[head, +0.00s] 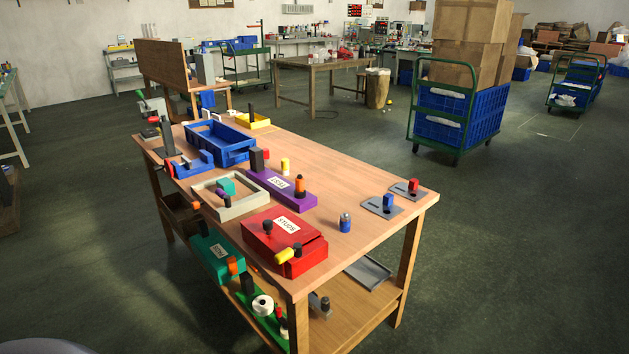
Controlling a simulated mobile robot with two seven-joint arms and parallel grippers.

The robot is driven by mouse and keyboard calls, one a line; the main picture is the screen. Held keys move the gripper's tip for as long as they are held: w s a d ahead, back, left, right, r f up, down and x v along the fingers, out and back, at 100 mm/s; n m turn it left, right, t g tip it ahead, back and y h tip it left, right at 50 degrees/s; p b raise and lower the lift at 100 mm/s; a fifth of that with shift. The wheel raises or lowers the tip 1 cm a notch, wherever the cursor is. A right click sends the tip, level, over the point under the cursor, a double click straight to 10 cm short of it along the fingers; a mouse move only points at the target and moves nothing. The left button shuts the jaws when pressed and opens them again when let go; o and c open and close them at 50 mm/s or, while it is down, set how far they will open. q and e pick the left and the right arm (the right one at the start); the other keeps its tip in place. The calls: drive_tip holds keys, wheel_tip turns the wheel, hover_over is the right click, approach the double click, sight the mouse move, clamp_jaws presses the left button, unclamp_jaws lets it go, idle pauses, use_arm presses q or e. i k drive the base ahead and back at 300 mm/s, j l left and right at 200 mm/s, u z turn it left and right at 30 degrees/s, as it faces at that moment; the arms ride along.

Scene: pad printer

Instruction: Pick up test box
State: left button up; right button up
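A long purple box (265,179) lies on the wooden workbench (345,182), near its middle. It has a white label that seems to read TEST, though the print is small. An orange and black knob-like piece (299,187) stands at its right end, and a black block (257,160) stands at its far left end. Neither of my grippers shows in the head view, so nothing is seen holding the box.
A red labelled box (262,238) sits in front of the purple box, and a grey-beige frame (238,207) sits to its left. A blue tray (232,157) stands behind. A small blue can (345,222) stands to the right. Open floor surrounds the bench.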

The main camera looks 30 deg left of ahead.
sight(280, 187)
drive_tip(key=j+z, duration=0.35)
drive_tip(key=j, duration=0.15)
drive_tip(key=k+j+z, duration=0.1)
drive_tip(key=j+z, duration=0.25)
drive_tip(key=k+j+z, duration=0.1)
drive_tip(key=j+z, duration=0.25)
drive_tip(key=j, duration=0.25)
drive_tip(key=k+j+z, duration=0.15)
drive_tip(key=j, duration=0.2)
drive_tip(key=k+j+z, duration=0.1)
drive_tip(key=j, duration=0.25)
drive_tip(key=k+j, duration=0.2)
drive_tip(key=j, duration=0.15)
drive_tip(key=k+j, duration=0.15)
drive_tip(key=j, duration=0.25)
drive_tip(key=k+j+z, duration=0.1)
drive_tip(key=j, duration=0.25)
drive_tip(key=k+j, duration=0.3)
